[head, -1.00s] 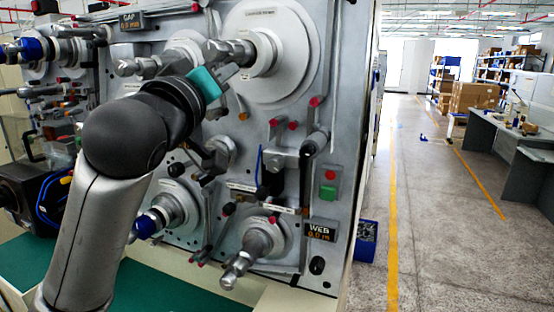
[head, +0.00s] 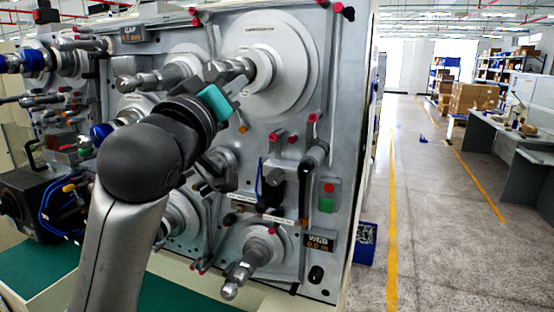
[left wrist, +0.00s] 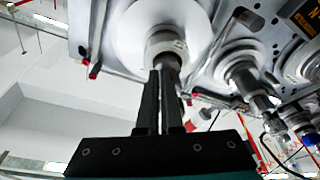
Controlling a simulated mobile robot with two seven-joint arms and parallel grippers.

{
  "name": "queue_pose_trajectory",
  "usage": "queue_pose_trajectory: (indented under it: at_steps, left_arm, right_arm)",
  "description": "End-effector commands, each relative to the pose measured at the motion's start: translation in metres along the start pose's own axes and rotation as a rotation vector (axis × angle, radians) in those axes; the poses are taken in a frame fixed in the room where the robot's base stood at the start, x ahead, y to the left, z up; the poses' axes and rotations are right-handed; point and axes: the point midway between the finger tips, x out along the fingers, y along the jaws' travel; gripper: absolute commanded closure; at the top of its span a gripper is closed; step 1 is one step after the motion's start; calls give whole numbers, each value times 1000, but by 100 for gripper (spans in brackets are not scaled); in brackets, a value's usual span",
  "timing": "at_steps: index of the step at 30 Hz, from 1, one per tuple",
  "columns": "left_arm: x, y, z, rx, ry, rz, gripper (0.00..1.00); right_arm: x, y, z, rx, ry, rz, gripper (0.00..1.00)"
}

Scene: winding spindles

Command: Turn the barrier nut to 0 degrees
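The upper right spindle has a large pale disc (head: 300,72) and a grey metal nut and shaft end (head: 232,68) sticking out toward me. Its label is too small to read, so I cannot tell whether it is the barrier one. My right gripper is not in view.
Other spindles project from the panel, including one at lower right (head: 252,262) and one at upper left (head: 150,78). A black-ended roller (head: 314,155) and red-tipped pins stand near the disc. Open floor (head: 430,230) lies to the right.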

Motion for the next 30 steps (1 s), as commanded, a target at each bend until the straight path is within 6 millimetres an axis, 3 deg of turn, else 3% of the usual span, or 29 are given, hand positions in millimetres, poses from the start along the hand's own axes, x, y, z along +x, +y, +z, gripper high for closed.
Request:
queue_pose_trajectory:
  at_steps: [18,30]
  left_arm:
    - [-1,3,-6,2,17,4,100]
    - [-6,6,2,1,11,3,100]
  right_arm:
    - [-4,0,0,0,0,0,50]
    - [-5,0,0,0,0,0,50]
